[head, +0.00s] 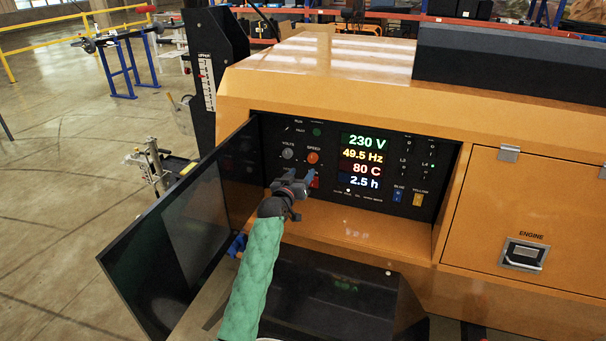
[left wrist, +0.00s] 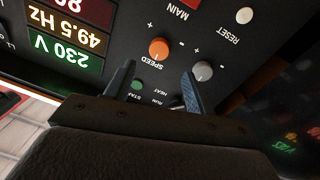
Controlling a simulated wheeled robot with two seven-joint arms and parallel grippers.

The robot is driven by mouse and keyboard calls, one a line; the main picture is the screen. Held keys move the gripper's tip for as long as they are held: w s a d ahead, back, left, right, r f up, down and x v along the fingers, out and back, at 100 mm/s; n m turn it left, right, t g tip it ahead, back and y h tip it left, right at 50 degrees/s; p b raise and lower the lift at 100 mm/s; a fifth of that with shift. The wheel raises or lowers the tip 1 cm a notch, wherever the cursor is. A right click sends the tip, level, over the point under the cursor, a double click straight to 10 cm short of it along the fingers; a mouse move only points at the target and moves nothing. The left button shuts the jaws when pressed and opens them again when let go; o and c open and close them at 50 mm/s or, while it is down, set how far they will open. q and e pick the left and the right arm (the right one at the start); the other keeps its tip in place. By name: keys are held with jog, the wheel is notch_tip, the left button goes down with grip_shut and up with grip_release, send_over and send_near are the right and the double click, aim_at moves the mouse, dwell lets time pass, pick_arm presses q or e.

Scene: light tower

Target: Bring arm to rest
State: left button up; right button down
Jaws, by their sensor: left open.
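My left arm, in a green sleeve, reaches up from the bottom of the head view. My left gripper (head: 300,181) is in front of the lower left part of the black control panel (head: 373,212). In the left wrist view its two fingers (left wrist: 158,84) are apart with nothing between them. An orange SPEED knob (head: 313,157) and a grey VOLTS knob (head: 288,153) show above the gripper. The red MAIN switch (head: 315,182) is partly hidden by it. I cannot tell whether the fingers touch the panel. My right gripper is not in view.
The panel's dark door (head: 150,240) stands open on the left, close to my arm. The orange housing (head: 330,85) surrounds the panel. A closed ENGINE door (head: 500,220) is on the right. The panel's display (head: 363,160) is lit. Open floor lies at the far left.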

pick_arm(q)
jog(key=s+a+f+g+y, duration=0.1)
jog(key=s+a+f+g, duration=0.15)
jog(key=s+f, duration=0.5)
jog(key=s+a+f+g+y, duration=0.1)
jog(key=s+a+f+g, duration=0.3)
jog(key=s, duration=0.7)
jog(key=s+a+f+y, duration=0.1)
jog(key=s+a+f, duration=0.1)
jog(key=s+f, duration=0.6)
jog(key=s+a+g+y, duration=0.25)
jog(key=s+a, duration=0.25)
jog(key=s, duration=1.1)
jog(key=s+a+g+y, duration=0.1)
jog(key=s+a+g, duration=0.35)
jog(key=s, duration=1.25)
jog(key=s+d+f+g, duration=0.1)
jog(key=s+d+f, duration=0.1)
jog(key=f, duration=1.5)
jog(key=s+d+f+g, duration=0.1)
jog(key=f, duration=1.7)
jog(key=shift+s+d+f, duration=0.3)
jog(key=shift+s+d, duration=0.1)
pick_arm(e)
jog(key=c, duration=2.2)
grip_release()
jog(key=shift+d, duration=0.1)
